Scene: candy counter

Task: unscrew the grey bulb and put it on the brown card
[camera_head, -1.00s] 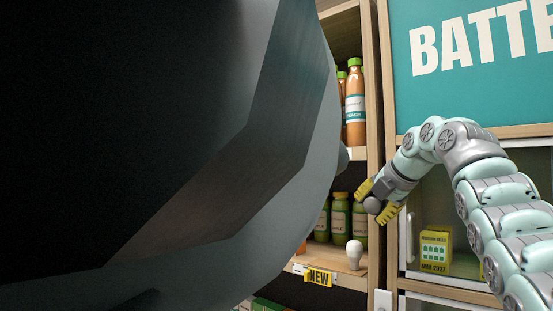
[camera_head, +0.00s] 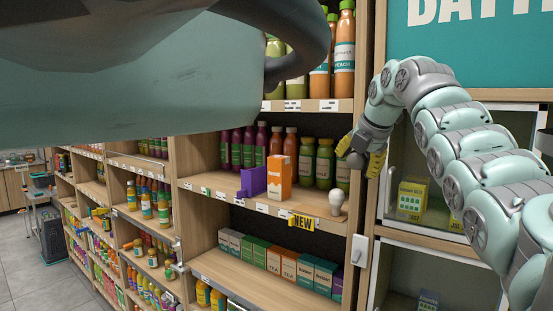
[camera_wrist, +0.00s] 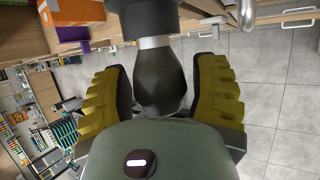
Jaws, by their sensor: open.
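The grey bulb (camera_wrist: 160,85) is dark and pear-shaped in the wrist view, its neck at a pale ring under a black socket (camera_wrist: 150,18). The yellow fingers of my gripper (camera_wrist: 160,95) are open on either side of it, with gaps between. In the head view my gripper (camera_head: 361,153) is at the right end of the shelf unit, with a dark round shape between its fingers; I cannot tell there whether this is the bulb. A white bulb (camera_head: 337,200) stands on the shelf below. I cannot pick out the brown card.
An orange carton (camera_head: 279,178) and a purple holder (camera_head: 253,181) stand on the middle shelf (camera_head: 215,181) near green bottles (camera_head: 324,164). A glass-fronted cabinet (camera_head: 451,110) is right of my gripper. A large grey-green shape covers the upper left. Floor (camera_wrist: 270,95) is clear.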

